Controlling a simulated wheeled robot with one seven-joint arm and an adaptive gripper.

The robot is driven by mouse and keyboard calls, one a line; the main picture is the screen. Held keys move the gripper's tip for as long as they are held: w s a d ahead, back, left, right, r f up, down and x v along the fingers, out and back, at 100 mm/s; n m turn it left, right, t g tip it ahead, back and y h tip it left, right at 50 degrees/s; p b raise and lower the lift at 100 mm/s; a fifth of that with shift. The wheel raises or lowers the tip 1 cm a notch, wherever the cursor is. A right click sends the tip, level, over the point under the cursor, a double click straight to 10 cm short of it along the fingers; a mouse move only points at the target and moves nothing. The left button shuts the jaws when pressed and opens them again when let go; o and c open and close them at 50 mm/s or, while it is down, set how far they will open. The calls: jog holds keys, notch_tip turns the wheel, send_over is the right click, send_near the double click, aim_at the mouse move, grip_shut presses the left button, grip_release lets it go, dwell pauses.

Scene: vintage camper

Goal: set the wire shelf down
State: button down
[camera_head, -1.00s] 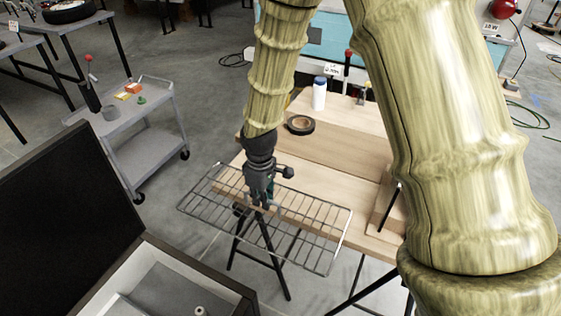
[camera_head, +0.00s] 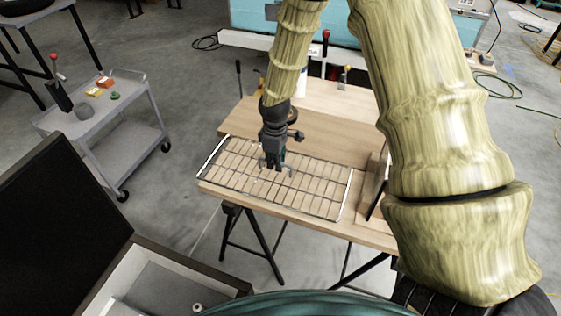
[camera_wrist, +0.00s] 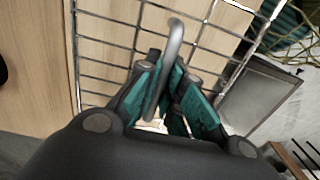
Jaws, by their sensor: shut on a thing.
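The wire shelf (camera_head: 310,190) is a flat metal grid in the head view, over the front part of the wooden workbench (camera_head: 215,187). Its left end reaches close to the bench's left edge. My gripper (camera_head: 273,165) is shut on the shelf near its middle. In the wrist view the green-padded fingers (camera_wrist: 165,95) close around a bent wire loop (camera_wrist: 172,50) of the shelf, with wood behind the grid. I cannot tell whether the shelf touches the bench top or hovers just above it.
A dark upright panel (camera_head: 378,185) stands at the bench's right side. A blue-capped white bottle, partly hidden by my arm, and red- and yellow-topped items are at the back. A grey cart (camera_head: 95,125) stands left. A dark open case (camera_head: 60,230) is at front left.

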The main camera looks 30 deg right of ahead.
jog(key=shift+w+d+r, duration=0.1)
jog(key=shift+d+r, duration=0.05)
jog(key=shift+d, duration=0.55)
jog(key=shift+s+d+r, duration=0.2)
jog(key=shift+s+d, duration=0.05)
jog(key=shift+d, duration=0.25)
jog(key=shift+w+f+p, duration=0.25)
jog(key=shift+f+p, duration=0.55)
jog(key=shift+f, duration=0.25)
jog(key=shift+f+p, duration=0.35)
jog(key=shift+f, duration=0.6)
jog(key=shift+s, duration=0.1)
jog(key=c, duration=1.5)
grip_release()
jog(key=shift+f, duration=0.1)
jog(key=shift+c, duration=0.2)
notch_tip(320, 180, up, 12)
jog(key=b, duration=0.4)
jog(key=shift+r, duration=0.2)
